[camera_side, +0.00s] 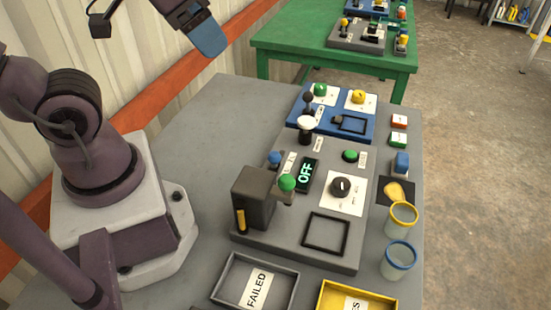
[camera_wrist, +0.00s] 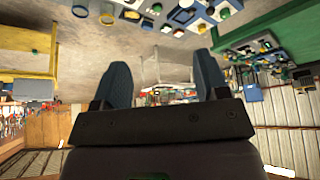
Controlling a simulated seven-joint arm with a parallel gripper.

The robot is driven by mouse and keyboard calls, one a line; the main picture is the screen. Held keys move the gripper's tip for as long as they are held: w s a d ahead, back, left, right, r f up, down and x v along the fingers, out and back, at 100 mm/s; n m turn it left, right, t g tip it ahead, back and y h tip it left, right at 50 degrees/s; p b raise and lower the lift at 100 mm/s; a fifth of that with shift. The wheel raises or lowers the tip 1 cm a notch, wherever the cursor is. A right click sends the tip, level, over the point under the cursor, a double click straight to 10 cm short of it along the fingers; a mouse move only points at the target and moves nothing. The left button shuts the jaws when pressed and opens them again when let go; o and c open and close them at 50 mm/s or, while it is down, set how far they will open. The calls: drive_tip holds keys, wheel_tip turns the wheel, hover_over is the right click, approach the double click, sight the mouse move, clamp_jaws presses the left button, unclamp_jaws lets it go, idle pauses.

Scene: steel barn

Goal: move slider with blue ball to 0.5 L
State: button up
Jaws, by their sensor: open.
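The blue ball (camera_side: 274,157) sits at the left of the grey control panel (camera_side: 290,243), just behind a green ball (camera_side: 287,182) beside a dark box. The slider under the blue ball and its scale are too small to read. My gripper (camera_side: 207,40) is high at the top of the side view, well above and away from the panel, with blue fingers. In the wrist view my gripper (camera_wrist: 163,80) shows two fingers spread apart with nothing between them.
A display reading OFF (camera_side: 308,175), a black knob (camera_side: 341,187) and a white-topped lever (camera_side: 305,123) stand on or near the panel. A blue panel (camera_side: 300,115) lies behind. Two jars (camera_side: 399,262), a grey tray (camera_side: 217,291) and a yellow tray (camera_side: 390,304) stand nearby.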

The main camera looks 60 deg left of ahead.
drive_tip(key=shift+c, duration=0.8)
drive_tip(key=n+g+y, duration=0.2)
drive_tip(key=n+g, duration=0.5)
approach(275, 152)
drive_tip(key=x, duration=1)
drive_tip(key=shift+f, duration=0.25)
